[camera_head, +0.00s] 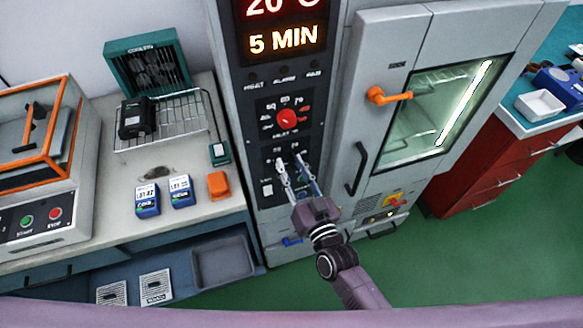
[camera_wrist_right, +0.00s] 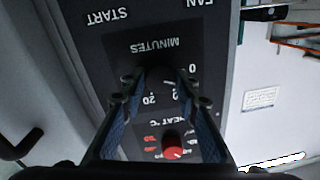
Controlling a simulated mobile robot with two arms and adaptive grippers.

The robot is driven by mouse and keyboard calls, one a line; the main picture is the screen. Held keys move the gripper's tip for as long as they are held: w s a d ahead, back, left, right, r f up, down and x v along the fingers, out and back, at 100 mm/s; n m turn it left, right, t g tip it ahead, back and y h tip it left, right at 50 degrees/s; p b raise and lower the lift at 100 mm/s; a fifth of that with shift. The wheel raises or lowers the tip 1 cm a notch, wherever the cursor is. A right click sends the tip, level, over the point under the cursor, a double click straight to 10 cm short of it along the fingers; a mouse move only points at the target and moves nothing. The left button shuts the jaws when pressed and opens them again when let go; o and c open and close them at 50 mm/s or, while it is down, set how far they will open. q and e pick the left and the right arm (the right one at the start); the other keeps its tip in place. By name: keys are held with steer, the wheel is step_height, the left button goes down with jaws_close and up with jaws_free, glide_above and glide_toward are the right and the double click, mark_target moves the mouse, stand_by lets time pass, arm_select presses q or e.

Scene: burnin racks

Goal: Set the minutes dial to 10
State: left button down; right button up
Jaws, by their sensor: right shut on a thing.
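My right gripper (camera_head: 290,161) reaches up to the panel and is shut on this dial, one finger on each side. The fingers hide most of the dial in the head view, and its pointer is hard to make out. The display (camera_head: 285,40) reads 5 MIN in yellow, with a red 20 °C above it. My left gripper is not in view.
The red heat dial (camera_head: 287,119) sits just above the minutes dial. The oven door has an orange handle (camera_head: 388,96) and a lit window to the right. A bench with blue-labelled units (camera_head: 148,199), an orange block (camera_head: 219,186) and a wire rack (camera_head: 185,120) stands left.

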steer(key=m+b, duration=0.1)
steer(key=m, duration=0.3)
steer(key=shift+f+m, duration=0.15)
steer(key=shift+m, duration=0.15)
steer(key=shift+m+t+b, duration=0.3)
steer(key=shift+m+b, duration=0.15)
steer(key=shift+m, duration=0.95)
steer(key=o, duration=1.1)
steer(key=shift+o, duration=0.2)
steer(key=shift+s, duration=0.1)
steer(key=r+v, duration=0.1)
steer(key=v, duration=1.1)
steer(key=shift+f, duration=0.35)
steer(key=shift+a, duration=0.1)
